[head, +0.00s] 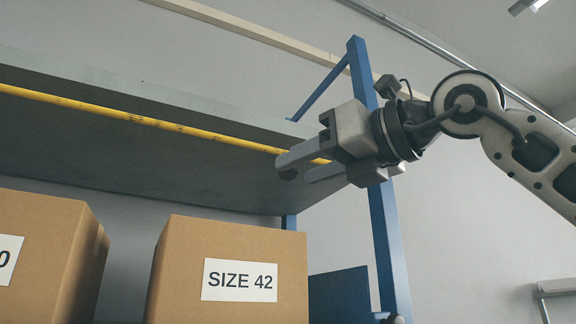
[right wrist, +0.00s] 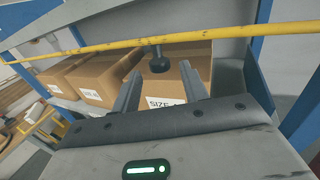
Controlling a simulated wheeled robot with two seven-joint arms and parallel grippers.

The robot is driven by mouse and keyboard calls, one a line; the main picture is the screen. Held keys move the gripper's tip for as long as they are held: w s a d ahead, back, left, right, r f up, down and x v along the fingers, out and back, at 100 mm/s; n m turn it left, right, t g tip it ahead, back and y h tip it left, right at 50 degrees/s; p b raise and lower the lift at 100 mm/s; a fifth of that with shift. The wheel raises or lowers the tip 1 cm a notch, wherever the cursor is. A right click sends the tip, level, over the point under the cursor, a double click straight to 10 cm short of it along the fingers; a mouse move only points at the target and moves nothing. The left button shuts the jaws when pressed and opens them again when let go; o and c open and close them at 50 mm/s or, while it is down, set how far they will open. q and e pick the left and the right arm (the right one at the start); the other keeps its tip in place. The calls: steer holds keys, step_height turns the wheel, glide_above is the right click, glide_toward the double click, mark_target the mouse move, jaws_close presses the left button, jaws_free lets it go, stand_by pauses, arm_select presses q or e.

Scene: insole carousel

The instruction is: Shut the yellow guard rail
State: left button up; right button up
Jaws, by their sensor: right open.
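The yellow guard rail (head: 150,122) runs along the front of the grey shelf from the left edge to my right gripper. In the right wrist view the rail (right wrist: 95,50) crosses the top of the picture, just beyond my fingertips. A dark knob (right wrist: 157,62) hangs below the rail and shows between the two fingers. My right gripper (head: 302,173) is at the rail's right end, with fingers apart. It also shows in the right wrist view (right wrist: 160,75). I cannot tell whether the fingers touch the knob. My left gripper is out of view.
A cardboard box labelled SIZE 42 (head: 285,255) stands below the grey shelf (head: 120,165), with another box (head: 40,225) to its left. A blue upright post (head: 388,240) stands just behind my right gripper.

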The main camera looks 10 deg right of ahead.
mark_target(289, 175)
steer(key=x, duration=0.2)
steer(key=shift+w+a, duration=0.25)
steer(key=shift+w, duration=0.05)
arm_select(q)
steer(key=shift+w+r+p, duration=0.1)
steer(key=shift+p, duration=0.25)
arm_select(e)
steer(key=shift+w+a, duration=0.35)
steer(key=shift+w, duration=0.1)
